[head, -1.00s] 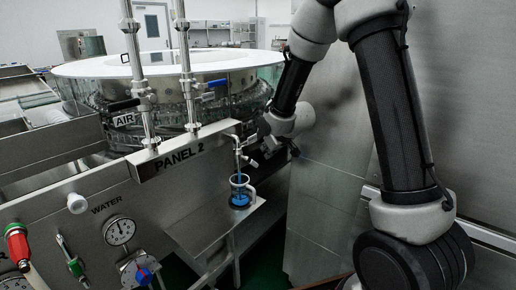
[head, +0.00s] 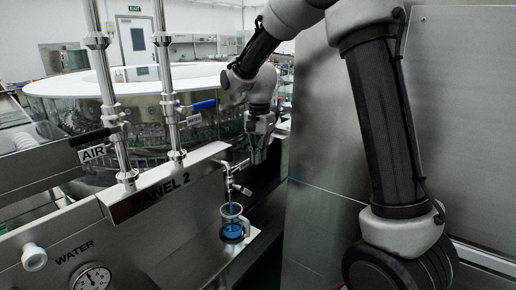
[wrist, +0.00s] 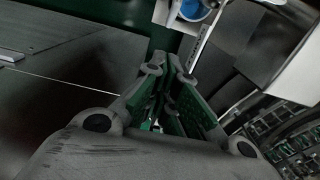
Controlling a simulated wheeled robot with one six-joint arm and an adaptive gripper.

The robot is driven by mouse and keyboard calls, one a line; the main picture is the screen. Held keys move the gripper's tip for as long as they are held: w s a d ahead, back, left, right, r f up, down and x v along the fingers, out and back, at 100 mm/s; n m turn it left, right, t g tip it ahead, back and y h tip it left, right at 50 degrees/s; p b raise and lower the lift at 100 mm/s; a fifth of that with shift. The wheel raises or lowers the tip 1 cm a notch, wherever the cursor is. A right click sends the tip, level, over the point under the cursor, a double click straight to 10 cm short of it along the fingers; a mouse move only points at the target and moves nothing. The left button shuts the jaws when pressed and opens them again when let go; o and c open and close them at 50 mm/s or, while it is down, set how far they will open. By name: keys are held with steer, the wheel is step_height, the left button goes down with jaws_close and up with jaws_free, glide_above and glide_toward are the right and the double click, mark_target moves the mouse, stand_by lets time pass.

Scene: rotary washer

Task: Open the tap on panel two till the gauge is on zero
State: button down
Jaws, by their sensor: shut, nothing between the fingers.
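The panel marked PANEL 2 (head: 165,190) slopes across the left of the head view. A small metal tap (head: 232,184) stands at its right end, above a clear jug (head: 232,222) with blue liquid. Another tap with a blue lever (head: 203,105) sits on a pipe above the panel. A round gauge (head: 92,278) under the word WATER is cut by the bottom edge; its needle is too small to read. My gripper (head: 258,155) is shut and empty, pointing down behind and right of the small tap, seemingly apart from it. The wrist view shows its fingers (wrist: 166,75) and part of the jug (wrist: 194,9).
A black-handled tap (head: 92,137) by the AIR label is on the left pipe. The big round washer (head: 150,95) stands behind the panel. A tall steel wall (head: 325,120) rises close on the right. The jug stands on a small shelf (head: 252,236).

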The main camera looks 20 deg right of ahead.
mark_target(250, 194)
step_height(250, 194, down, 8)
steer(key=s+a, duration=0.1)
steer(key=a, duration=0.1)
steer(key=shift+s+a+r, duration=0.15)
steer(key=shift+s+r, duration=0.05)
steer(key=shift+s, duration=0.15)
steer(key=shift+f+g+y, duration=0.4)
steer(key=shift+y, duration=0.1)
steer(key=f+g+y, duration=0.1)
steer(key=y, duration=0.1)
steer(key=f+g+y, duration=0.1)
steer(key=shift+s+a+f+g+y, duration=0.25)
steer(key=shift+a+f+g+y, duration=0.05)
steer(key=shift+f+y, duration=0.1)
steer(key=shift+s+a+f, duration=0.3)
steer(key=shift+a+f, duration=0.15)
steer(key=shift+f, duration=0.05)
steer(key=shift+s+a+f, duration=0.1)
stand_by(0.4)
